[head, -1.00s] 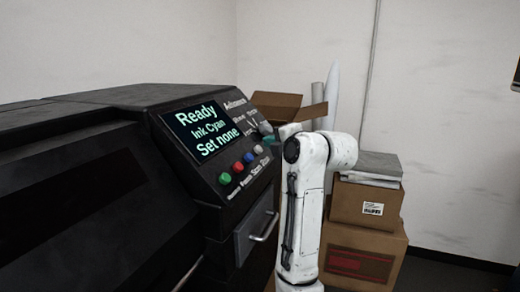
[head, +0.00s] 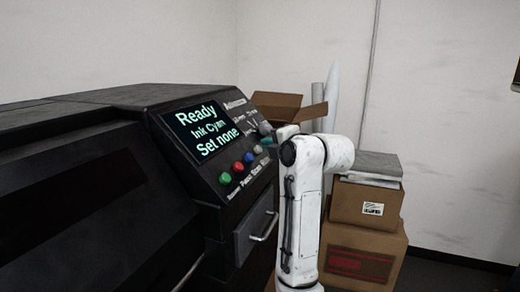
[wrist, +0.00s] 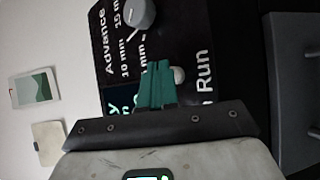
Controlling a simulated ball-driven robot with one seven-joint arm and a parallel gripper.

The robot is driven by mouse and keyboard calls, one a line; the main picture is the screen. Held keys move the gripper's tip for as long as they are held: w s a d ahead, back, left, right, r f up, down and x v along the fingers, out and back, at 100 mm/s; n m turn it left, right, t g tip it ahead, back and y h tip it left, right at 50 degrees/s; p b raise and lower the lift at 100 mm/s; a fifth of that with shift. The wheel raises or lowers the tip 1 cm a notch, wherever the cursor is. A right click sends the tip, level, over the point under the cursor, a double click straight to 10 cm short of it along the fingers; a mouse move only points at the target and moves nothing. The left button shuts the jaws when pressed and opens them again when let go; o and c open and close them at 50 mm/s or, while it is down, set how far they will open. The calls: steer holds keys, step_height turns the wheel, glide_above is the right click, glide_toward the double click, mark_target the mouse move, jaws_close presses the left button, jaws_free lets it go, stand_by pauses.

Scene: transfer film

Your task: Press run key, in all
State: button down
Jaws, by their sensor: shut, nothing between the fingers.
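My gripper (wrist: 157,70) shows there as two teal fingers, shut together and empty. The fingertips lie just left of the key and overlap its edge in the picture; I cannot tell whether they touch it. In the head view the black machine's panel (head: 219,195) has green (head: 225,179), red (head: 238,167) and blue (head: 249,158) buttons, with a pale one at the row's right end. The screen (head: 200,128) reads "Ready", "Ink Cyan", "Set none". My white arm hides most of the gripper there.
A grey dial (wrist: 139,13) with an "Advance" scale sits beyond the fingers. A drawer with a metal handle (head: 264,228) is below the panel. Stacked cardboard boxes (head: 365,205) and an open carton (head: 278,103) stand behind my arm.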

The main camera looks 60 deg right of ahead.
steer(key=shift+w+f, duration=0.3)
steer(key=shift+f, duration=0.05)
stand_by(0.7)
steer(key=shift+r, duration=0.15)
steer(key=shift+s+r+p, duration=0.5)
steer(key=shift+s+p, duration=0.1)
steer(key=shift+p, duration=0.05)
steer(key=s+r+p, duration=0.3)
steer(key=p, duration=0.1)
steer(key=shift+s+d+r, duration=0.15)
steer(key=shift+s+r, duration=0.1)
stand_by(0.3)
steer(key=shift+s, duration=0.1)
stand_by(0.8)
